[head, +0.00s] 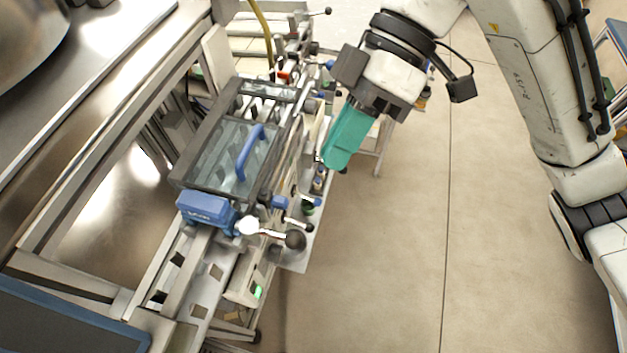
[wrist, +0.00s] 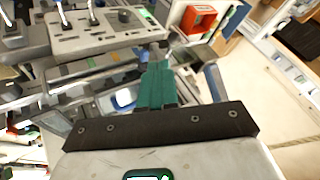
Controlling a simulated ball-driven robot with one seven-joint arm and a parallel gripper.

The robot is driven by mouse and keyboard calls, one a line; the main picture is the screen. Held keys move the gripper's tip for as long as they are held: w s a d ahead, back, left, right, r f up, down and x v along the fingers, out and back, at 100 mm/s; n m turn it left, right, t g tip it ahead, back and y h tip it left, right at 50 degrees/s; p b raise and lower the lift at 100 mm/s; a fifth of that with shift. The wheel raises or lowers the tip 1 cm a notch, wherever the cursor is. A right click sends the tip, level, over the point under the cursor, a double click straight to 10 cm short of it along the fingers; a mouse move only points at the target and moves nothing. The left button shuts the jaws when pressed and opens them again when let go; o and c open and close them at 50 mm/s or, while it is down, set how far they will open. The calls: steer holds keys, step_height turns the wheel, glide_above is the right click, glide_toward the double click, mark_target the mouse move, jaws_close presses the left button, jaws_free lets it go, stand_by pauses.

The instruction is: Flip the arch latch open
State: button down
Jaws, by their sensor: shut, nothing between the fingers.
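A blue arch-shaped handle (head: 250,152) stands on the clear cover (head: 222,155) of the machine at left centre in the head view. It is the only arch-like part I can make out; I cannot tell whether it is the arch latch itself. The cover lies closed over the machine. My gripper (head: 334,160) has teal fingers that point down, to the right of the cover and apart from the blue handle. In the wrist view my gripper (wrist: 157,72) has its fingers together, with nothing held.
A blue block (head: 206,209) sits at the machine's near end, beside a lever with a dark ball knob (head: 295,239). Metal frames fill the left. Open floor (head: 390,270) lies to the right. A control box with knobs (wrist: 100,30) shows in the wrist view.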

mark_target(268, 233)
steer(key=p+x, duration=0.1)
steer(key=x, duration=0.8)
steer(key=shift+s+a+f, duration=0.15)
steer(key=shift+a+f, duration=0.05)
steer(key=shift+f, duration=0.05)
steer(key=shift+s+m+t+y, duration=0.3)
steer(key=shift+m+t, duration=0.2)
steer(key=shift+m, duration=0.4)
